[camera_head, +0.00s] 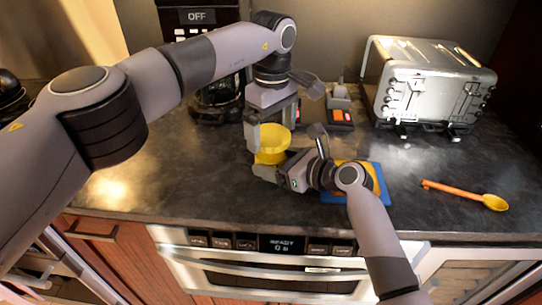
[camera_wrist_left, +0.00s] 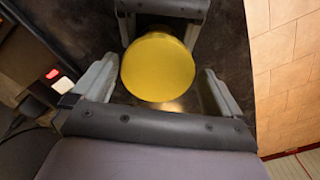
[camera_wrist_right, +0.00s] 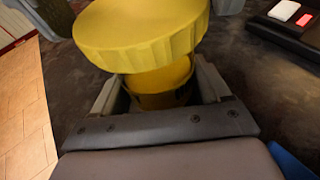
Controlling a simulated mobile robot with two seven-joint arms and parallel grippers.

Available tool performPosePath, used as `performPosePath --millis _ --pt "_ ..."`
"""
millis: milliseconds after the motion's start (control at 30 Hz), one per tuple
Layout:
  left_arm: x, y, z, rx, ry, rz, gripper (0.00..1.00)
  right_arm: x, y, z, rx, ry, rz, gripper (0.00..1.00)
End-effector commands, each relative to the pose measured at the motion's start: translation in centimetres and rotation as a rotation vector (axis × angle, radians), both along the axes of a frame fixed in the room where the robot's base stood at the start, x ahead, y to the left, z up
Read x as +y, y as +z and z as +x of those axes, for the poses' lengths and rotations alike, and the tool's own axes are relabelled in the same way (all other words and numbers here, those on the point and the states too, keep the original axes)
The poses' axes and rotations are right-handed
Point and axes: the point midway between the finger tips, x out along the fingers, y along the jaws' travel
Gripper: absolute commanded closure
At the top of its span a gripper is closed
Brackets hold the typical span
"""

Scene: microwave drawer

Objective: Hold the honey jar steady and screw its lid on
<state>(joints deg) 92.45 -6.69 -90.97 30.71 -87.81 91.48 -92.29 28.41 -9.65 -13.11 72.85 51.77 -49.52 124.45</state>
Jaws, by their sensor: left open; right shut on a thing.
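The honey jar (camera_head: 268,158) stands upright on the dark counter, its yellow body partly hidden by my right gripper (camera_head: 271,170). The wide yellow lid (camera_head: 273,136) is on top of the jar. In the right wrist view the lid (camera_wrist_right: 140,35) overhangs the jar body (camera_wrist_right: 160,77); I cannot tell how far it is threaded. My right gripper (camera_wrist_right: 160,90) is shut on the jar body, below the lid. My left gripper (camera_head: 271,119) points down from above, open, its fingers on either side of the lid. The left wrist view shows the round lid top (camera_wrist_left: 158,67) between the open fingers, with gaps at the sides.
A blue board (camera_head: 380,185) with something yellow lies behind my right wrist. An orange-handled spoon (camera_head: 468,193) lies at right. A silver toaster (camera_head: 430,90) stands at the back right, and a coffee maker (camera_head: 205,100) at the back. The counter at left is clear.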

Motion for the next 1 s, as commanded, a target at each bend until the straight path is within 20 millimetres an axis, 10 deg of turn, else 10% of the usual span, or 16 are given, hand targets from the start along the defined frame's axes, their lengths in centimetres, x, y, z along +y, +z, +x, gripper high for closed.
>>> performPosePath --millis 67,233,1000 --pt "-0.01 0.0 0.0 0.0 -0.001 0.0 0.0 -0.09 -0.11 0.02 0.001 -0.001 -0.002 0.79" --pt "0.01 -0.01 -0.02 0.001 -0.002 0.001 0.49 -0.11 -0.1 0.03 0.001 -0.002 -0.002 0.79" --pt "0.02 -0.02 -0.07 0.004 -0.408 0.0 0.49 -0.24 -0.11 0.13 0.001 -0.006 -0.002 0.79"
